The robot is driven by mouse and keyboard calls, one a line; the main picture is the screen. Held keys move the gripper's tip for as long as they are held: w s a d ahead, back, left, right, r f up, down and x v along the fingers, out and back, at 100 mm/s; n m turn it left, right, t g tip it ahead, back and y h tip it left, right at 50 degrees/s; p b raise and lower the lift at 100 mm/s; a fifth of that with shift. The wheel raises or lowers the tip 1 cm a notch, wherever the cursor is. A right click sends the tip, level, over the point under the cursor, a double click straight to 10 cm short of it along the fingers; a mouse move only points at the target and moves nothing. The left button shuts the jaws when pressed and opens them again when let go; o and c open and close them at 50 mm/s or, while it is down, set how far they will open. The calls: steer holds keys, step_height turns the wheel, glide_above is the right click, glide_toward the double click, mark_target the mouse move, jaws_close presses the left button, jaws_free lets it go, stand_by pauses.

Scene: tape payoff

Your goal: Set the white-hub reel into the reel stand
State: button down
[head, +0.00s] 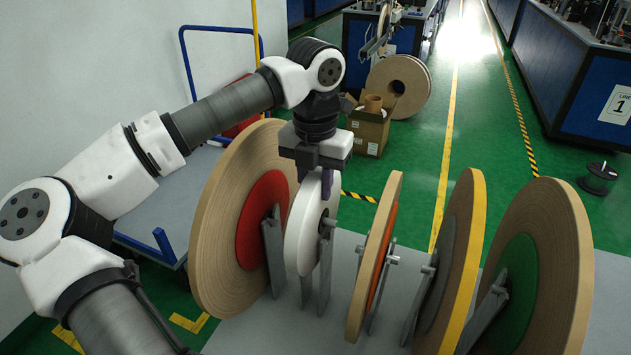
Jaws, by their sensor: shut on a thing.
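The white reel (303,232) is a narrow upright disc, the only reel with white showing, in the middle left of the head view. My gripper (325,183) points down at its upper edge and is shut on it; the fingertips are partly hidden. The reel stand has grey upright posts (325,268) in pairs on a grey surface. The white reel is between posts, with a short axle end showing at its right. I cannot tell whether the axle rests in the posts.
A large red-hub reel (220,225) stands close at left. At right stand an orange-hub reel (367,270), a grey-hub reel with a yellow edge (470,225) and a green-hub reel (560,240). Behind are a cardboard box (368,133) and open green floor.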

steer(key=shift+f, duration=0.15)
steer(key=shift+f+b, duration=1.25)
steer(key=shift+f, duration=0.1)
steer(key=shift+f, duration=0.25)
steer(key=shift+f+b, duration=0.5)
steer(key=shift+b, duration=0.1)
steer(key=shift+f, duration=0.1)
steer(key=c, duration=1)
jaws_free()
steer(key=shift+c, duration=0.2)
